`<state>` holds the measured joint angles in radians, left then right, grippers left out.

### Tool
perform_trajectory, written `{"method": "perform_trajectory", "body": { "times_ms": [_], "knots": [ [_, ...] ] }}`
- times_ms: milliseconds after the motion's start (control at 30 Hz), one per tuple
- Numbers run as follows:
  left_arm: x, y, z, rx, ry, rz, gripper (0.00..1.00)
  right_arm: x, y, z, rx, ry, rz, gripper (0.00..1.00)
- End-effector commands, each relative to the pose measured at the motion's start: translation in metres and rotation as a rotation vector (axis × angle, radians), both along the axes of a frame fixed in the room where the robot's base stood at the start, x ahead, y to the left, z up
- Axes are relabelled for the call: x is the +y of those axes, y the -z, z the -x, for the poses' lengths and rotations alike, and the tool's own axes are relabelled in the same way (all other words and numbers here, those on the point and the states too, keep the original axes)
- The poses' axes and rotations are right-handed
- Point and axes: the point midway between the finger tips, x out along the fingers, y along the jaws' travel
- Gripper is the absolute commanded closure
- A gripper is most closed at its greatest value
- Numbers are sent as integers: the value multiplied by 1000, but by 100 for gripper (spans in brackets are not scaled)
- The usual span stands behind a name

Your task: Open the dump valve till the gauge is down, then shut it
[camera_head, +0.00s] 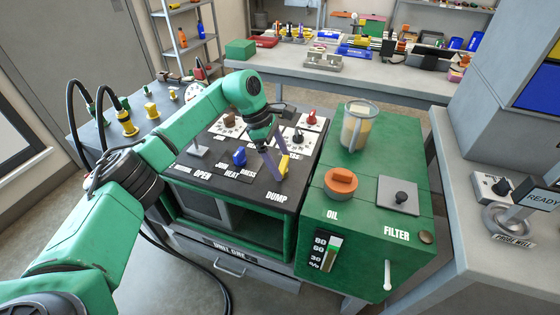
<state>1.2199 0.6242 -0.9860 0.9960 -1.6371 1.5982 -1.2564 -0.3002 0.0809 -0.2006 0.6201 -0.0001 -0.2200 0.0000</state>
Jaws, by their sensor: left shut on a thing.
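My left gripper (274,160) reaches down over the black control panel (226,181) and is shut on the yellow dump valve handle (284,165), just above the DUMP label. The fingers partly cover the handle, so its exact angle is hard to tell. A round white dial (192,93), perhaps the gauge, shows behind my left arm at the back of the cart. It is partly hidden and too small to read. My right gripper is not in view.
A blue knob (239,157) and a red knob (311,117) stand near the gripper. To the right, a green cabinet (345,215) carries a clear reservoir (357,126), an orange cap (341,182) and a level scale (325,252). Yellow fittings (126,121) with black hoses stand left.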

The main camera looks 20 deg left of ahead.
Motion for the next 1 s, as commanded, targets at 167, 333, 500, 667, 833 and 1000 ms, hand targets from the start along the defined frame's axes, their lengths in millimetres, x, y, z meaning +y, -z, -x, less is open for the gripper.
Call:
{"method": "perform_trajectory", "body": {
  "times_ms": [167,333,500,667,833,1000],
  "knots": [
    [0,-3,-2,-7,48,2,62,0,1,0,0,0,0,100],
    [0,-3,-2,-7,65,2,62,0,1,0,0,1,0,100],
    [0,-3,-2,-7,66,2,62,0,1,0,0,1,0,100],
    [0,-3,-2,-7,66,2,62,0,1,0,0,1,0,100],
    [0,-2,-2,-5,66,1,0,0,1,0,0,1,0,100],
    [2,-5,-2,-5,66,0,0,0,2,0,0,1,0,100]
  ]
}}
